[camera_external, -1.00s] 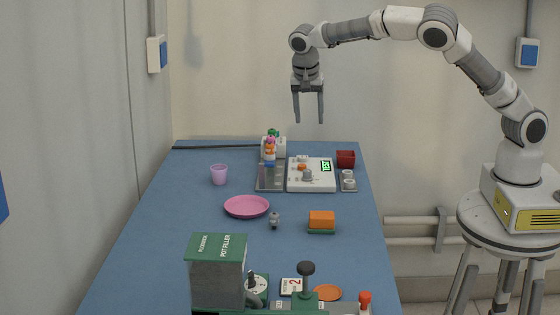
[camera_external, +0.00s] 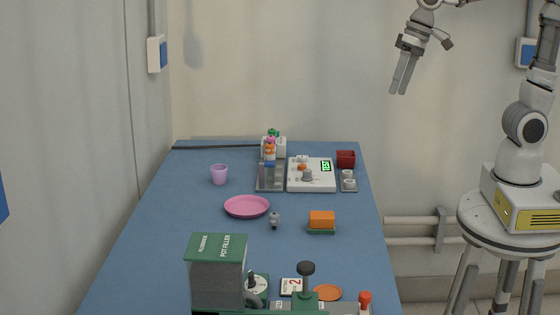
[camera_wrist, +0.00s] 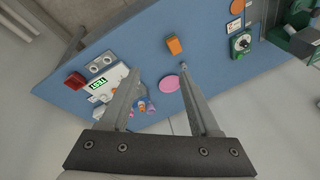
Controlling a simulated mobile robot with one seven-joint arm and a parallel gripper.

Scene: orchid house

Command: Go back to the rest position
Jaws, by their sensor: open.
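My gripper (camera_external: 403,73) is raised in the air at the upper right in the external view, off the right side of the blue table (camera_external: 170,235). Its fingers point down and slightly left. In the wrist view its two fingers (camera_wrist: 160,90) stand apart with nothing held between them, and the table lies well below. My arm is folded back toward its base, partly cut off by the top edge of the external view.
The table holds a white device with a green display (camera_external: 311,186), a red box (camera_external: 346,159), a purple cup (camera_external: 219,174), a pink plate (camera_external: 247,206), an orange block (camera_external: 322,219) and a green pot filler (camera_external: 218,272). Air around my gripper is clear.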

